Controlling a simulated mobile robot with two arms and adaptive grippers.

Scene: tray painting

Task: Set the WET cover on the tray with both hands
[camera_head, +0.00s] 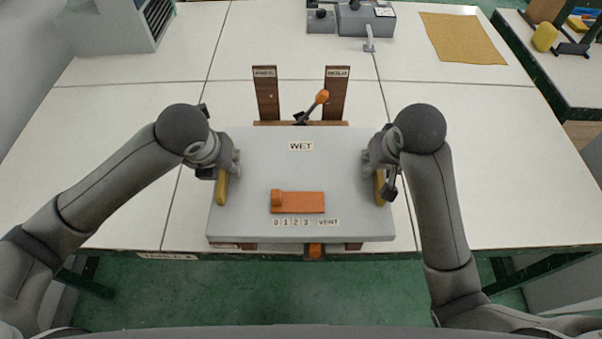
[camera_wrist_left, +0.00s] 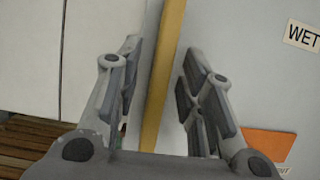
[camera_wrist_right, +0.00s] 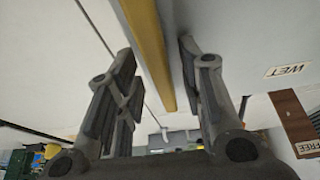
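The cover (camera_head: 260,165) is a flat grey panel labelled WET, lying at the front of the table. It has a yellow handle at its left side (camera_head: 221,190) and another at its right side (camera_head: 379,188). My left gripper (camera_head: 226,172) is at the left handle; in the left wrist view the yellow bar (camera_wrist_left: 163,75) runs between its spread fingers with gaps visible. My right gripper (camera_head: 381,172) is at the right handle; in the right wrist view the bar (camera_wrist_right: 148,45) lies between its open fingers. The tray is not visible; the cover hides what is under it.
An orange slider (camera_head: 300,203) sits on the cover above a 0 1 2 3 VENT scale. Behind the cover stand two brown labelled boards (camera_head: 335,95) and a lever with an orange knob (camera_head: 322,97). A grey device (camera_head: 366,20) and yellow cloth (camera_head: 462,38) lie farther back.

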